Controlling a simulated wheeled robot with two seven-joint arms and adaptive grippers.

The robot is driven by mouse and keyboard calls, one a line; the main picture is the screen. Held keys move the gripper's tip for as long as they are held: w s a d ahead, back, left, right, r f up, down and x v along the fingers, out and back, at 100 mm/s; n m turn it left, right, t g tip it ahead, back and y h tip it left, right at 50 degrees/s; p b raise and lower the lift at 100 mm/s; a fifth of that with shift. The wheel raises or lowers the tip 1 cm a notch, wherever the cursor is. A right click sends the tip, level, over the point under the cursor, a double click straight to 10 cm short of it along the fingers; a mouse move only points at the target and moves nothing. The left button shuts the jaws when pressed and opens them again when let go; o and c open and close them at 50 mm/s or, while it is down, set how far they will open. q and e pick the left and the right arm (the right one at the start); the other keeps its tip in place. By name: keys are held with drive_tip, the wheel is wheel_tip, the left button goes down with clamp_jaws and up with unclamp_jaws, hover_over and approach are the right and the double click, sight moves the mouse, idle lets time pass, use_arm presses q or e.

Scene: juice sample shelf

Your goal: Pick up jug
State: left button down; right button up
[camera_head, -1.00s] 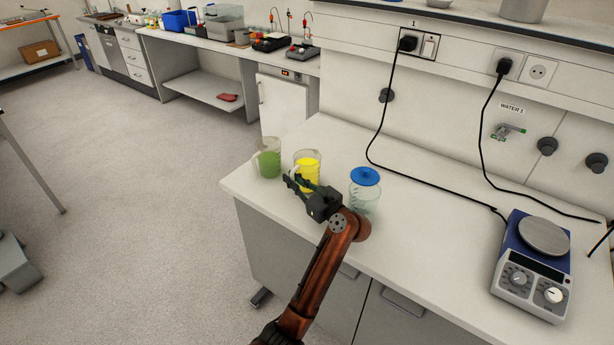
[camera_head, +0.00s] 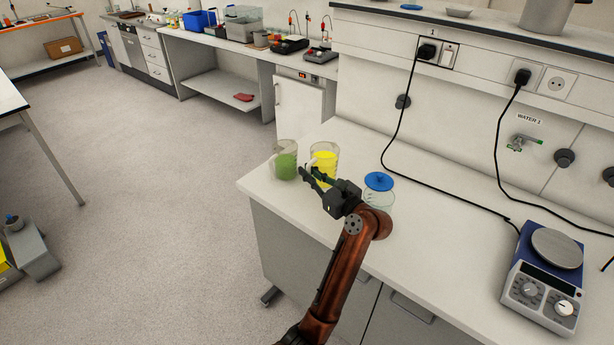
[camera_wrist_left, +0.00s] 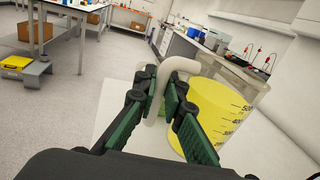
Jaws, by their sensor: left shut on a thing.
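The jug with yellow liquid (camera_head: 324,163) is at the bench's left end, between a jug with green liquid (camera_head: 286,164) and a clear jar with a blue lid (camera_head: 379,182). My left gripper (camera_head: 309,179) is shut on the yellow jug's pale handle. In the left wrist view, the handle (camera_wrist_left: 178,65) runs down between the green-padded fingers (camera_wrist_left: 158,108), with the yellow jug's graduated body (camera_wrist_left: 215,112) to their right. The yellow jug looks upright and slightly raised, but its base is partly hidden by the gripper. My right gripper is out of view.
The white bench (camera_head: 440,240) has clear space right of the jar. A blue balance-like device (camera_head: 543,270) stands at the right. Black cables (camera_head: 392,120) hang from wall sockets onto the bench. The green jug stands close to the left.

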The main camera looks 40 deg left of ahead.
use_arm(q)
drive_tip(key=s+d+r+p, duration=0.1)
drive_tip(key=s+d+r, duration=0.5)
drive_tip(key=s, duration=0.2)
drive_tip(key=shift+s+d+r, duration=0.2)
drive_tip(key=shift+s+d, duration=0.1)
drive_tip(key=c, duration=2.5)
unclamp_jaws()
clamp_jaws()
